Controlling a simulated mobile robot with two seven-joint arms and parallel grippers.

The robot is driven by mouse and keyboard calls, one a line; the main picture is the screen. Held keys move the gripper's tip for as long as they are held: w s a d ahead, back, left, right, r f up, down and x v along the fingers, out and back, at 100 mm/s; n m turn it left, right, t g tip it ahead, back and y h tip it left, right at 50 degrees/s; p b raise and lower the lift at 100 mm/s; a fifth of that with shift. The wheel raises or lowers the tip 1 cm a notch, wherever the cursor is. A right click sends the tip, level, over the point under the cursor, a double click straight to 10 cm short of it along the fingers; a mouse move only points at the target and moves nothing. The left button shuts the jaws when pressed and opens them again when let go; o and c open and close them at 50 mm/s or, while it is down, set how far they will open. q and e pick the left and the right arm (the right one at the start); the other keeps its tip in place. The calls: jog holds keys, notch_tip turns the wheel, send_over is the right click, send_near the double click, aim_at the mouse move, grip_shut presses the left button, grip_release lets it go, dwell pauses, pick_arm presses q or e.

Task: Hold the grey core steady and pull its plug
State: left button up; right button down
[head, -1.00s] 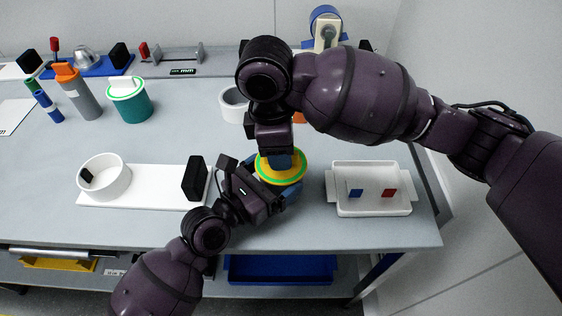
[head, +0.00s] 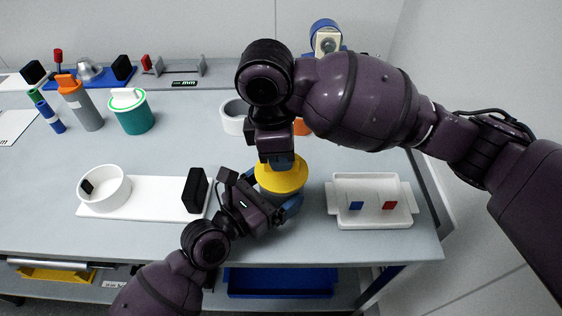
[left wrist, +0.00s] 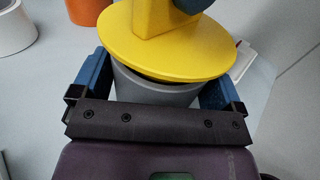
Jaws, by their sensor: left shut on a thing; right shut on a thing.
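The grey core (left wrist: 160,95) stands between the blue fingers of my left gripper (head: 272,193), which is shut on it. It shows clearly in the left wrist view; in the head view the plug and my gripper cover most of it. The yellow plug (head: 283,179) has a wide round flange, seen over the core's top in the left wrist view (left wrist: 165,50). A dark strip shows under the flange, above the grey wall. My right gripper (head: 278,160) comes from above and is shut on the plug's upright handle (left wrist: 150,18).
A white tray (head: 372,219) with a blue and a red square lies close on the right. A white board (head: 150,192) with a white ring (head: 104,187) and black block (head: 195,190) lies left. A white roll (head: 233,117) stands behind.

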pick_arm(q)
jog(key=shift+f, duration=0.4)
pick_arm(e)
notch_tip(320, 180, up, 8)
jog(key=shift+r, duration=0.1)
pick_arm(q)
jog(key=o, duration=0.6)
jog(key=shift+o, duration=0.3)
jog(key=shift+r, duration=0.1)
jog(key=shift+r, duration=0.1)
jog(key=v, duration=1.2)
jog(key=shift+a, duration=0.1)
pick_arm(e)
jog(key=shift+a, duration=0.1)
